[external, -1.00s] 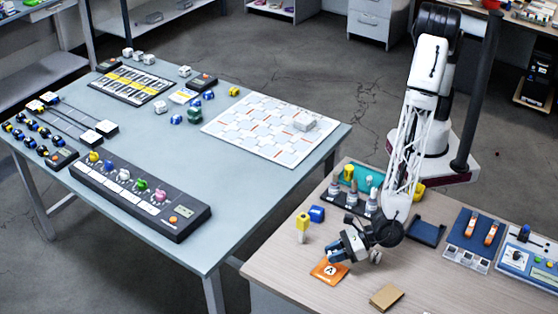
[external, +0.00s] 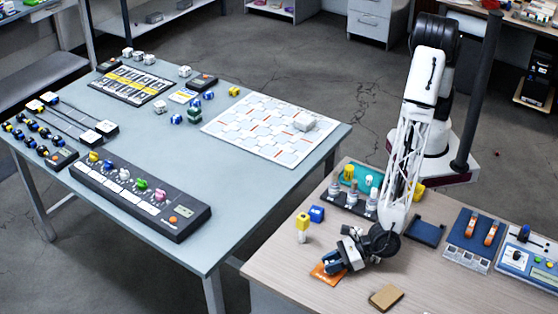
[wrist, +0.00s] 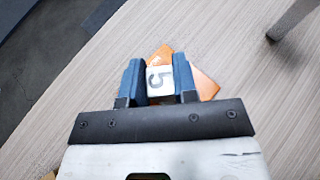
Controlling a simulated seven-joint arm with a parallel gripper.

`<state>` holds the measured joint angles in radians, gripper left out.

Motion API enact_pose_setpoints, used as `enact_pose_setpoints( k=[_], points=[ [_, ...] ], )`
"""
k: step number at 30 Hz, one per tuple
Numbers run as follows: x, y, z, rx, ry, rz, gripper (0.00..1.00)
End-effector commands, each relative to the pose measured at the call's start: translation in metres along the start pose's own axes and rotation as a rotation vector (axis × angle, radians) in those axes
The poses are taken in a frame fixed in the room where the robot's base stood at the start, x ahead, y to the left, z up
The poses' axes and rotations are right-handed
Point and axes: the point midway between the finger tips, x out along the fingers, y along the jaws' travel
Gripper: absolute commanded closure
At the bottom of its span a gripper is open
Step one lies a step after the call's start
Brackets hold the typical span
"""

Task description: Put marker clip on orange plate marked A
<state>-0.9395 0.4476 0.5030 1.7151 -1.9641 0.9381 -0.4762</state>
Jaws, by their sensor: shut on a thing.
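The orange plate (external: 321,274) lies flat near the front-left edge of the wooden table, and my gripper covers most of it in the external view. In the wrist view the orange plate (wrist: 207,86) shows behind and beside the fingers, with part of its white label visible. My gripper (wrist: 158,68) has its blue fingers shut on a small pale piece marked 5, which I take to be the marker clip (wrist: 160,80). The clip is over the plate; I cannot tell whether it touches it. In the external view my gripper (external: 337,265) hides the clip.
A cardboard-coloured block (external: 386,298) lies to the right of the plate. A dark blue tray (external: 426,231) is further right. The table edge is close on the left.

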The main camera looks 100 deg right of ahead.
Motion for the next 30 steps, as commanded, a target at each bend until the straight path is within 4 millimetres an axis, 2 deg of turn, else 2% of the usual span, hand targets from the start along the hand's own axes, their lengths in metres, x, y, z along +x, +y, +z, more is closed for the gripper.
enact_pose_setpoints(
  k=[15, 16, 21, 30],
  points=[
    [0.0022, 0.0003, -0.0047, 0.001, -0.001, 0.000, 0.95],
    [0.0023, 0.0004, -0.0048, 0.001, -0.001, 0.001, 0.72],
    [0.0022, 0.0002, -0.0047, 0.001, -0.001, 0.000, 0.47],
    [0.0020, 0.0002, -0.0043, 0.001, -0.001, 0.000, 0.47]
  ],
)
